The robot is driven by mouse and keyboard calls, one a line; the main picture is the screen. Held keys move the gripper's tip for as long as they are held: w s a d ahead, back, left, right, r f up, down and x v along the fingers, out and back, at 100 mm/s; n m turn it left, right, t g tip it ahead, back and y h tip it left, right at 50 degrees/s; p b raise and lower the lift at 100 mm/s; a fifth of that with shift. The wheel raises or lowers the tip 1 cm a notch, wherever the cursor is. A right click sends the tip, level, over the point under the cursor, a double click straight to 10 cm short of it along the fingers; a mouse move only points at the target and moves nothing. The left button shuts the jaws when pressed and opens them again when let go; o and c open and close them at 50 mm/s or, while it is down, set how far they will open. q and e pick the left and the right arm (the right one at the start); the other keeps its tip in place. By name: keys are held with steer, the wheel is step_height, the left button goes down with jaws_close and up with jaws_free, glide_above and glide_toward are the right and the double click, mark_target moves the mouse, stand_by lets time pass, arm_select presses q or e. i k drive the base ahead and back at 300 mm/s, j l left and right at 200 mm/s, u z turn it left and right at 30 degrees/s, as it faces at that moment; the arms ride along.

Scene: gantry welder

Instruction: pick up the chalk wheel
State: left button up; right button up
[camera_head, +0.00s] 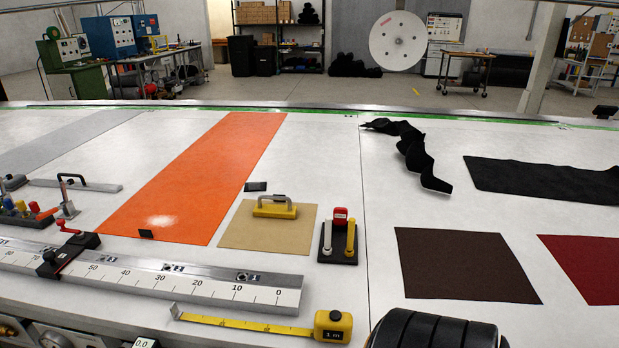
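No part can be named the chalk wheel with certainty. Neither of my grippers is in view.
A long metal ruler (190,281) and a yellow tape measure (333,326) lie in front. Orange (200,170), brown (462,266), red (595,265) and black (545,180) sheets lie around, with a crumpled black strip (412,150).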

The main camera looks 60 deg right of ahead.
mark_target(339, 214)
steer(key=z, duration=2)
